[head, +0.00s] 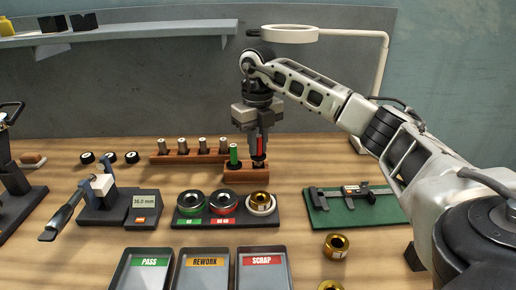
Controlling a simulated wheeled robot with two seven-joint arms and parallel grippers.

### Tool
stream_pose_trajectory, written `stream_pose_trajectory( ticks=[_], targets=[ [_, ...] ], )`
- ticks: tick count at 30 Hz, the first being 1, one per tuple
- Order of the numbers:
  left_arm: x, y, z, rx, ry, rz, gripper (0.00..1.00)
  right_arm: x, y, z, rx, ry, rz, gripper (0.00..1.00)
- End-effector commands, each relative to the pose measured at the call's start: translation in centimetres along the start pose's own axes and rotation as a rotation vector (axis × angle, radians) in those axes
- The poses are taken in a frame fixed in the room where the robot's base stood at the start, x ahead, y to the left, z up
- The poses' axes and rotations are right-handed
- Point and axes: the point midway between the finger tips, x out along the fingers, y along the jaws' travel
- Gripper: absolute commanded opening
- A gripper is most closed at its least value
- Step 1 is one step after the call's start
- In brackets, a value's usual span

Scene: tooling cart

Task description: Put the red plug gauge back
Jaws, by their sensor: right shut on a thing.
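The red plug gauge (260,146) is upright between the fingers of my right gripper (259,152). The gripper points down and is shut on it. The gauge is at the right part of a small wooden stand (246,174). The fingers hide its lower end, so I cannot tell whether it sits in a hole. A green plug gauge (233,154) stands upright in the left part of the same stand, just left of the fingers. My left gripper is not in view.
A wooden rack (190,157) with several grey pins stands behind left. In front are a dark tray with green, red and brass rings (191,203), and PASS, REWORK and SCRAP trays (264,275). A caliper lies on a green mat (377,212) at right. A lamp (290,34) hangs above.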

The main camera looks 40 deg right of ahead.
Motion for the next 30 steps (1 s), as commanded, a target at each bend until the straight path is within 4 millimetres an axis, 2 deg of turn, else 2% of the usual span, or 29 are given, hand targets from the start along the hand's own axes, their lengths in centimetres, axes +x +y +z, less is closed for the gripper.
stream_pose_trajectory(
  ticks=[1, 3, 19, 20, 21, 22, 30],
  targets=[
    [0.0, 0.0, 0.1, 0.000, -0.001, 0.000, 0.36, 0.9, -0.1, -0.1, 0.000, 0.003, -0.001, 0.00],
    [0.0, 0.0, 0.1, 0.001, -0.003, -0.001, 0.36, 1.6, 0.0, -0.1, 0.001, 0.001, -0.001, 0.00],
    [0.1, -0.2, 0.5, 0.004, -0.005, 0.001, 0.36, 2.5, 0.0, -0.1, 0.001, 0.000, -0.001, 0.00],
    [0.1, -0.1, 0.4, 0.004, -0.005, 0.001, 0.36, 2.5, 0.0, -0.1, 0.001, 0.000, -0.001, 0.24],
    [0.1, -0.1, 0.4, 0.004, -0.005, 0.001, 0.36, 2.5, 0.0, -0.1, 0.001, 0.000, -0.001, 0.35],
    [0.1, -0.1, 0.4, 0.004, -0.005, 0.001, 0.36, 2.5, 0.0, -0.1, 0.001, 0.000, -0.001, 0.37],
    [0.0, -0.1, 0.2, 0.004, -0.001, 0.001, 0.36, 2.4, 0.0, -0.1, 0.001, 0.000, -0.001, 0.37]
  ],
)
